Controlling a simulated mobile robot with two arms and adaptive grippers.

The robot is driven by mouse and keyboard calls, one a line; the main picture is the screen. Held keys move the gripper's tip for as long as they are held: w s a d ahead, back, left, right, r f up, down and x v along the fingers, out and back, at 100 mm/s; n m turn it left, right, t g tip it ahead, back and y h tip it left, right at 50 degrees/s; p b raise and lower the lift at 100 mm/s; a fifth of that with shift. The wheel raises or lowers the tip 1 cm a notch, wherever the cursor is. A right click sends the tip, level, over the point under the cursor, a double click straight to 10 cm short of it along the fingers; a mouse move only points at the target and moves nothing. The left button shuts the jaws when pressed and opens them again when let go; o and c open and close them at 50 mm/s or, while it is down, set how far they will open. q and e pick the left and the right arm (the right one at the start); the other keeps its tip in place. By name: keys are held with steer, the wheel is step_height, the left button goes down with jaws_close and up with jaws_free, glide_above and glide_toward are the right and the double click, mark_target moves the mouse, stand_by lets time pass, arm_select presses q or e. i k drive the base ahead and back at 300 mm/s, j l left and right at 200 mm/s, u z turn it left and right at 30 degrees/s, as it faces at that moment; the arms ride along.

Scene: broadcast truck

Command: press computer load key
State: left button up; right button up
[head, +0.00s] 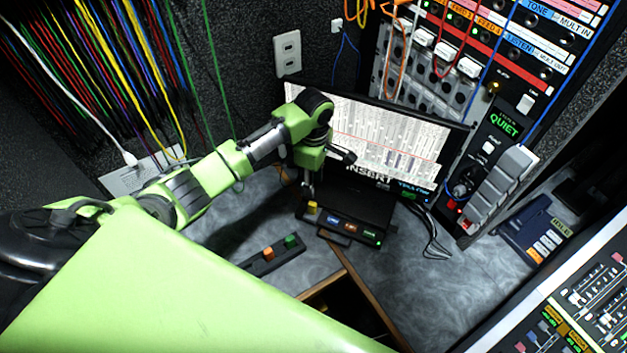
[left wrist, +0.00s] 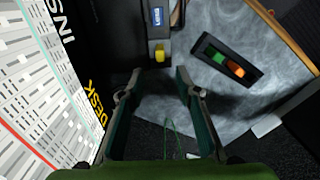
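A black key unit (head: 377,215) stands on the desk in front of the monitor (head: 385,137). Along its front are a yellow key (head: 312,207), a blue key (head: 334,218), an orange key (head: 350,228) and a green key (head: 370,236). My left gripper (head: 308,188) points down over the unit's left end. In the left wrist view my gripper (left wrist: 166,70) is open and empty, and the yellow key (left wrist: 159,53) lies just beyond its fingertips. My right gripper is out of view.
A small black strip (head: 255,268) with an orange and a green button lies left of the unit. Patch cables (head: 90,75) hang at upper left. A telephone (head: 530,230) and mixing panel (head: 590,300) are at right. Bare grey desk (head: 400,290) lies in front.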

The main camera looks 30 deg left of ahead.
mark_target(332, 221)
steer(key=k+l, duration=0.3)
steer(key=k, duration=0.15)
steer(key=k+l, duration=0.35)
steer(key=k, duration=0.1)
